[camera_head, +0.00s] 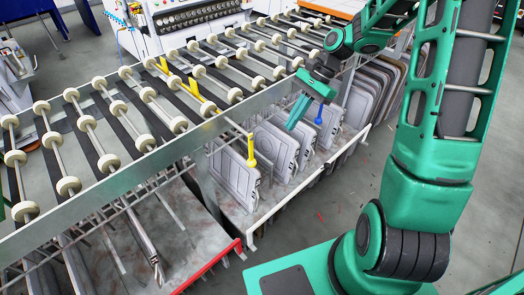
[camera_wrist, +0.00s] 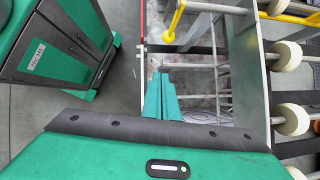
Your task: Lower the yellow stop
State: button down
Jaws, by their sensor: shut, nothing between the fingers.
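The yellow stop has a yellow handle (camera_head: 251,150) hanging at the front of the roller conveyor, and a thin yellow bar runs from it back over the rail. Upright yellow pieces (camera_head: 194,88) stand among the rollers. In the wrist view, the yellow handle (camera_wrist: 177,18) and bar are at the top, partly cut off by the frame edge. My gripper (camera_head: 297,114) is shut and empty, pointing down in front of the conveyor rail, to the right of the yellow handle and apart from it. Its green fingers (camera_wrist: 163,98) show together in the wrist view.
A blue handle (camera_head: 319,115) hangs close to the right of my gripper. The roller conveyor's metal rail (camera_head: 150,165) runs diagonally behind. Grey panels (camera_head: 235,178) stand in a rack below. A red-edged tray (camera_head: 205,265) lies front left. Open floor lies right of the rack.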

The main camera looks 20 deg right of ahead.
jog(key=shift+w+a+f+y, duration=0.3)
jog(key=shift+w+a, duration=0.15)
jog(key=shift+w, duration=0.05)
jog(key=a+r+x, duration=0.1)
jog(key=a+x, duration=0.1)
jog(key=x, duration=1)
jog(key=shift+s+a, duration=0.4)
jog(key=shift+s, duration=0.05)
